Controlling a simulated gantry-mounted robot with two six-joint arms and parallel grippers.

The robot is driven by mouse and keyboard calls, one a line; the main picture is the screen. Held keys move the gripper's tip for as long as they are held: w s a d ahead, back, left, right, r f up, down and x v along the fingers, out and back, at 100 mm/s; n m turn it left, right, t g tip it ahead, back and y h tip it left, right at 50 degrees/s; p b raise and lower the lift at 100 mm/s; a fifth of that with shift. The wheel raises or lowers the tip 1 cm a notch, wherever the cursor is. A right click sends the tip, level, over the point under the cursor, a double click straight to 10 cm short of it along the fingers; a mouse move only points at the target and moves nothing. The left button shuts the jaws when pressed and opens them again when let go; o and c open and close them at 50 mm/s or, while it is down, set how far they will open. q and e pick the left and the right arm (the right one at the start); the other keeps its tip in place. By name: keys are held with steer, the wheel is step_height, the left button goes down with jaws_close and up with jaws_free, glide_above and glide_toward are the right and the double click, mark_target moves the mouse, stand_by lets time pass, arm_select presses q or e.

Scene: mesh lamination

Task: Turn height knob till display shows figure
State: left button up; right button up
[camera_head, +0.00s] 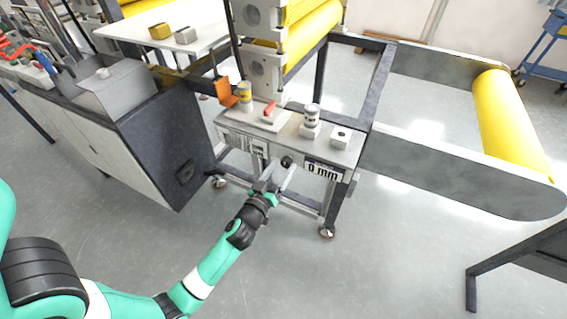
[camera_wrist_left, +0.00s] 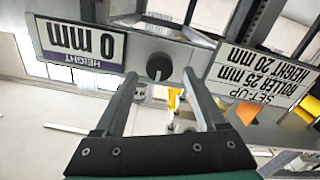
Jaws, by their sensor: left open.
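The black round height knob (camera_head: 286,161) sits on the front of the machine's panel. In the left wrist view the knob (camera_wrist_left: 159,67) shows upside down with a pale pointer mark. The height display (camera_head: 322,170) beside it reads 0 mm; it also shows inverted in the left wrist view (camera_wrist_left: 80,42). My left gripper (camera_head: 281,171) is open in front of the knob. In the wrist view its two fingers (camera_wrist_left: 160,80) reach toward either side of the knob; I cannot tell if they touch it. My right gripper is not in view.
A set-up sign (camera_wrist_left: 262,75) reads roller 25 mm, height 20 mm. A dark cabinet (camera_head: 165,130) stands left. The floor in front is clear.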

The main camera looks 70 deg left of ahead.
arm_select(q)
steer(key=shift+x, duration=1.05)
jaws_close()
